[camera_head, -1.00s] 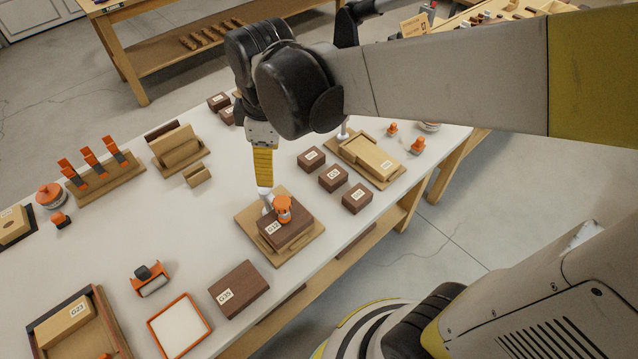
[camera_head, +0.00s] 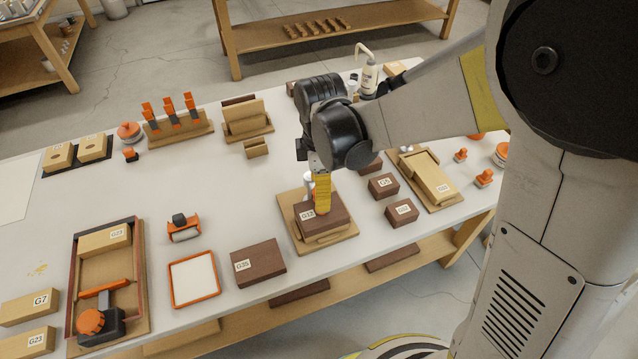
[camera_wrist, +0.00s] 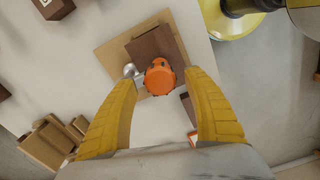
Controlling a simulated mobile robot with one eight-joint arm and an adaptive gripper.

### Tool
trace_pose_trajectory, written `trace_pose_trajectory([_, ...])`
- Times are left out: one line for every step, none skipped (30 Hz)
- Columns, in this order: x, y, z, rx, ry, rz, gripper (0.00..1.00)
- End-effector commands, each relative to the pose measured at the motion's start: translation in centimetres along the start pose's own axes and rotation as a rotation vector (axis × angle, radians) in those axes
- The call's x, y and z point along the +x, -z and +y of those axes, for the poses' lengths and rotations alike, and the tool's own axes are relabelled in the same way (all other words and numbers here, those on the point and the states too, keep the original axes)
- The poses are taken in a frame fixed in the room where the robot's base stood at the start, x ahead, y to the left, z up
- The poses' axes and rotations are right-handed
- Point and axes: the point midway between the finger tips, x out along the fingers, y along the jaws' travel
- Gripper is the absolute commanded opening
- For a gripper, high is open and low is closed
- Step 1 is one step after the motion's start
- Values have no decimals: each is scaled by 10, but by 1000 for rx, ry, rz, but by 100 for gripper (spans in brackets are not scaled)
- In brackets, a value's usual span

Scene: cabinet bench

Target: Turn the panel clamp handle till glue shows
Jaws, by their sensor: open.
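The panel clamp's orange handle (camera_wrist: 160,77) shows in the wrist view as a round knob above a dark brown block (camera_wrist: 155,45). In the head view, my finger hides this knob, and the brown block (camera_head: 336,222) with a paper label sits on a light wood base (camera_head: 343,242). A pale metal post (camera_wrist: 129,71) stands beside the knob. My gripper (camera_head: 322,208) points down over the block. Its yellow fingers (camera_wrist: 160,82) are open, one on each side of the knob in the wrist view. I cannot tell whether they touch it.
Small brown blocks (camera_head: 402,213) stand close to the right. A larger brown block (camera_head: 257,262) and an orange-rimmed tray (camera_head: 194,279) lie to the left. Another orange-knobbed clamp (camera_head: 92,321) lies at the lower left.

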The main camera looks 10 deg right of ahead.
Motion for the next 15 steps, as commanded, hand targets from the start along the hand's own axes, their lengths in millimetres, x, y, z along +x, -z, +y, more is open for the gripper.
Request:
trace_pose_trajectory([5,0,0,0,0,0,60])
trace_pose_trajectory([6,0,0,0,0,0,60])
trace_pose_trajectory([7,0,0,0,0,0,60])
trace_pose_trajectory([8,0,0,0,0,0,60])
trace_pose_trajectory([8,0,0,0,0,0,60])
trace_pose_trajectory([8,0,0,0,0,0,60])
trace_pose_trajectory([8,0,0,0,0,0,60])
trace_pose_trajectory([8,0,0,1,0,0,60])
trace_pose_trajectory([8,0,0,1,0,0,60])
trace_pose_trajectory([8,0,0,1,0,0,60])
trace_pose_trajectory([8,0,0,1,0,0,60])
trace_pose_trajectory([8,0,0,1,0,0,52])
trace_pose_trajectory([8,0,0,1,0,0,43])
trace_pose_trajectory([8,0,0,1,0,0,34])
trace_pose_trajectory([8,0,0,1,0,0,21])
